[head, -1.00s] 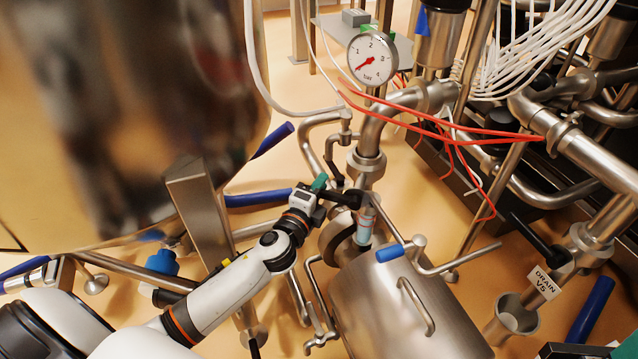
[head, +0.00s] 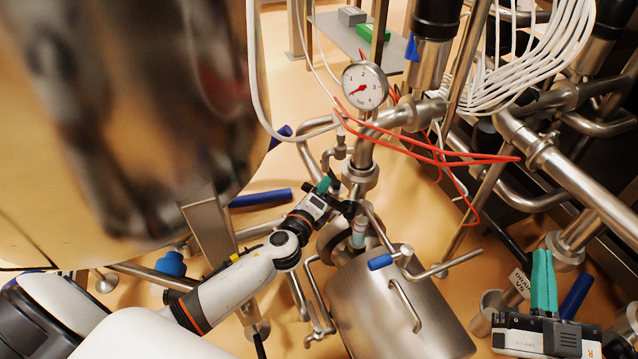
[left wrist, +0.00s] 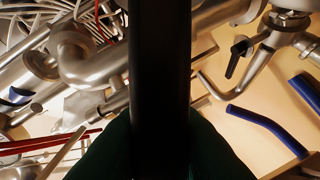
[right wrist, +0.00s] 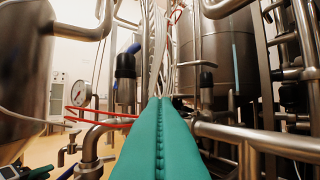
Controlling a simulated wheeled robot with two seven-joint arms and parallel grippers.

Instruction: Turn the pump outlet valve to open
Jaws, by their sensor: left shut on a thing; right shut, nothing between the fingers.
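My left gripper (head: 326,194) is shut on a black valve handle (head: 346,208) at the upright steel pipe below the gauge. In the left wrist view the handle (left wrist: 160,80) runs as a dark bar up the middle, between the dark green fingers, and hides what lies behind it. The valve body is mostly hidden by my gripper. The steel pump housing (head: 385,315) stands just below. My right gripper (head: 543,283) is shut and empty at the lower right, near the drain valve's tag. Its green fingers (right wrist: 160,120) touch each other in the right wrist view.
A round gauge (head: 364,86) stands above the valve. Red tubes (head: 440,153) cross to the right of it. The drain tag (head: 519,283) and a steel cup (head: 487,312) are close to my right gripper. A large tank (head: 130,120) fills the upper left.

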